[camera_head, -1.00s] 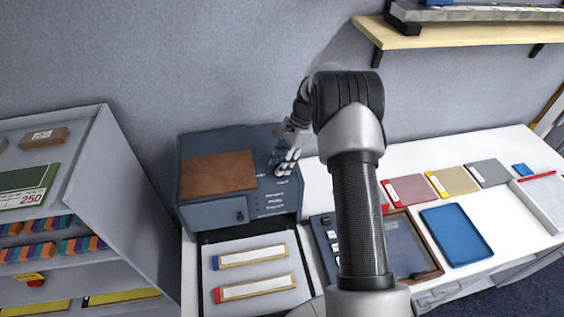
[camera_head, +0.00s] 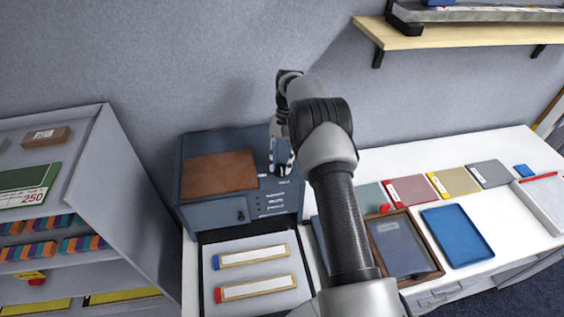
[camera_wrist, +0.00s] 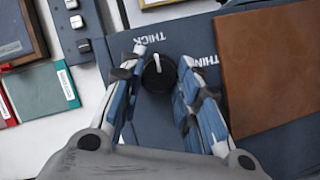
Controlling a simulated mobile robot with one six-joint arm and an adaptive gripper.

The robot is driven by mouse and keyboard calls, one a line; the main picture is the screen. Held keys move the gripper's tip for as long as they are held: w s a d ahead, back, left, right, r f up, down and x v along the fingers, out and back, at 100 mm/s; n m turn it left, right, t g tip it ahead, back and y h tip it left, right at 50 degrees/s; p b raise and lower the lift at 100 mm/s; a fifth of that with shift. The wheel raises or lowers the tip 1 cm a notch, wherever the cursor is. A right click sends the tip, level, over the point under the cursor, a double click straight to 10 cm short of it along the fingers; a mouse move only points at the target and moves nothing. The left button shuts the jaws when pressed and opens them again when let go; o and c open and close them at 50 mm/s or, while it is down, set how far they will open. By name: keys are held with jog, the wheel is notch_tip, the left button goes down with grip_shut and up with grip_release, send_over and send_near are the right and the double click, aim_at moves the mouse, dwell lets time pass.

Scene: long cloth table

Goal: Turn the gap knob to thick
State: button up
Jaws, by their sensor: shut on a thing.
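The gap knob (camera_wrist: 159,76) is a round black dial with a white pointer, on the top of a blue-grey machine (camera_head: 190,208). In the wrist view its pointer aims up the picture, toward the THICK label (camera_wrist: 151,37). The THIN label (camera_wrist: 206,61) is to its right. My gripper (camera_wrist: 158,82) has one finger on each side of the knob and is shut on it.
A brown panel (camera_head: 218,173) covers the machine's top left. A tray (camera_head: 250,250) with two labelled strips lies in front. A dark control pad (camera_wrist: 78,22), framed tray (camera_head: 435,262) and blue tray (camera_head: 457,234) lie to the right. Grey shelves stand left; a wooden shelf (camera_head: 450,38) hangs above.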

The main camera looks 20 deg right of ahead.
aim_at(281, 165)
jog(key=shift+n, duration=0.5)
jog(key=o, duration=1)
jog(key=shift+o, duration=0.2)
notch_tip(281, 165, up, 10)
dwell(0.4)
jog(key=shift+a+r, duration=0.1)
